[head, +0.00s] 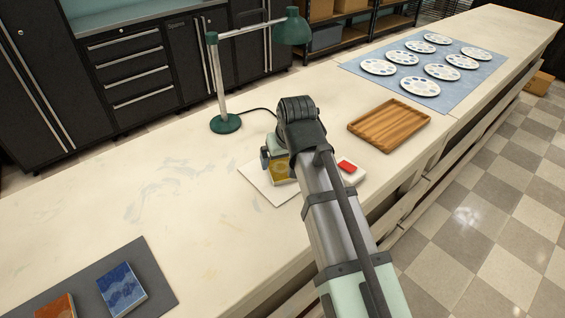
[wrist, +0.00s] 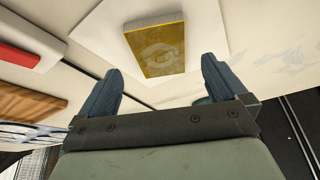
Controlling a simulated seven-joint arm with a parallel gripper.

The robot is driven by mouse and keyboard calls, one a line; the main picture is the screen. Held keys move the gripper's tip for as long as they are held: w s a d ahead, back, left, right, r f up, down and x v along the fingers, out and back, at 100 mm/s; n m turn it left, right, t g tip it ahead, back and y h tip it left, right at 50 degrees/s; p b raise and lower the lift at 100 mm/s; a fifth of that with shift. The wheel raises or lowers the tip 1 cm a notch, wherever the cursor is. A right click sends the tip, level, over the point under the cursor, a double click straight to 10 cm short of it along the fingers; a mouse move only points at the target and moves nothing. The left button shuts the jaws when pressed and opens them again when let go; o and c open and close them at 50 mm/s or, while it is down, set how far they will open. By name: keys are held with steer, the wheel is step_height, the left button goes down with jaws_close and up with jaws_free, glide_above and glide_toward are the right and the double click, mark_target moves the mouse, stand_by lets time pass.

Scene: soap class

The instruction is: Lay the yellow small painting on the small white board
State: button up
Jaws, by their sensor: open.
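The yellow small painting (head: 284,170) lies flat on the small white board (head: 257,181), partly behind my arm in the head view. In the wrist view the yellow painting (wrist: 157,48) shows whole, with bare white board (wrist: 100,38) around it. My gripper (wrist: 160,68) is open and empty. Its two fingers are apart, one to each side of the painting's near edge in that view, and I see no contact. In the head view my gripper is mostly hidden by my wrist, close to the painting; its height above the board is hard to tell.
A red-topped block (head: 348,168) lies right of my arm. A wooden tray (head: 389,125) is farther right, and a green lamp (head: 225,123) stands behind. A grey mat (head: 157,265) holds a blue painting (head: 121,289) and an orange one (head: 56,308). The counter's left-middle is clear.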

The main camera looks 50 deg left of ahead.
steer(key=v, duration=0.7)
steer(key=shift+d+r, duration=0.15)
steer(key=shift+r, duration=0.15)
